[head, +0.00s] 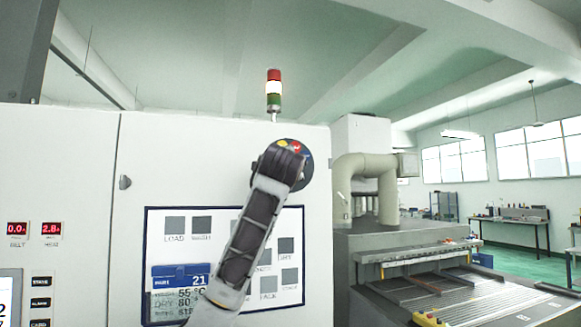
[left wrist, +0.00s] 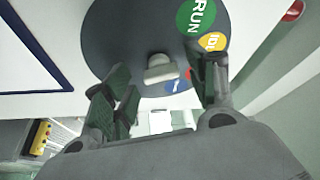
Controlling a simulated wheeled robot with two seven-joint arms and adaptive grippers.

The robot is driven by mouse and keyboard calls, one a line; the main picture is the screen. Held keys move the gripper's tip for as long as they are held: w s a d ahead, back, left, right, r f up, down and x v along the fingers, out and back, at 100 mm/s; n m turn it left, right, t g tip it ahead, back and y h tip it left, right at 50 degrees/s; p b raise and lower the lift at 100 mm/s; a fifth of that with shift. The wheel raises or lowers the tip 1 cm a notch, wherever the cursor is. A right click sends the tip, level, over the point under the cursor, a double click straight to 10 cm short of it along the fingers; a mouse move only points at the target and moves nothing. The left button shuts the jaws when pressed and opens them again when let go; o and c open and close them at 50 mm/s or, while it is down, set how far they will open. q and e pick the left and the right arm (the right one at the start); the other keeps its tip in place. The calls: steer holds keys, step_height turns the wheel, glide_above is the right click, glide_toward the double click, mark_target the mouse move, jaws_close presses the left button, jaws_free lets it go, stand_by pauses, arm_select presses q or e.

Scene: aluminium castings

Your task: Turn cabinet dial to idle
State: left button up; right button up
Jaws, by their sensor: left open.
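The cabinet dial (head: 307,171) is a dark round disc with coloured labels, high on the white cabinet's front near its right edge. In the left wrist view the disc (left wrist: 112,42) shows a green RUN label (left wrist: 196,15), a partly covered yellow label (left wrist: 212,41) reading "ID", and parts of red and blue labels. A pale grey knob (left wrist: 160,70) stands out from its middle. My left gripper (left wrist: 156,80) is open, with one finger on each side of the knob and visible gaps between. In the head view my left gripper (head: 281,160) covers much of the dial. My right gripper is out of view.
A blue-framed panel (head: 148,250) with grey squares and a blue card holder (head: 181,276) is below the dial. A red, white and green signal lamp (head: 273,92) stands above. A slatted conveyor table (head: 440,290) and large pipe (head: 366,165) lie to the right.

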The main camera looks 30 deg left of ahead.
arm_select(q)
steer(key=shift+s, duration=0.15)
steer(key=v, duration=1.1)
steer(key=shift+s+d, duration=0.3)
steer(key=shift+f, duration=0.1)
stand_by(0.3)
